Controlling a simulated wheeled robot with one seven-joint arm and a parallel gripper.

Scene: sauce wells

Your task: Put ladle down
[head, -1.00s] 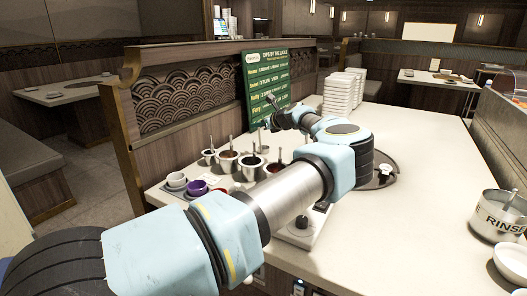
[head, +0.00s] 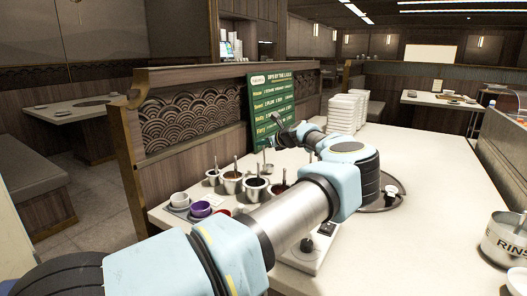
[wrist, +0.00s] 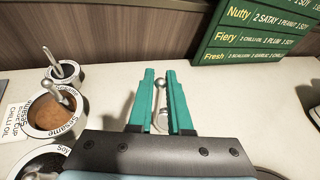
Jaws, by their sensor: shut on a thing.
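My gripper (wrist: 160,75) has teal fingers and is shut on a metal ladle (wrist: 161,118), whose shiny parts show between the fingers in the wrist view. In the head view, my gripper (head: 265,145) is in front of the green sign's lower edge, beyond the row of sauce wells. The ladle (head: 266,165) hangs below it there, small and hard to make out. The sauce wells stand to the left in the wrist view, among them a brown sesame well (wrist: 57,116) and a soy well (wrist: 42,162), with handles standing up in some.
The green menu sign (head: 271,100) stands against the wooden partition (head: 190,115). White stacked dishes (head: 345,112) are behind my arm. Small cups (head: 200,209) sit at the counter's left. A rinse pot (head: 505,240) is at the right. The counter (head: 440,190) is bare in the middle right.

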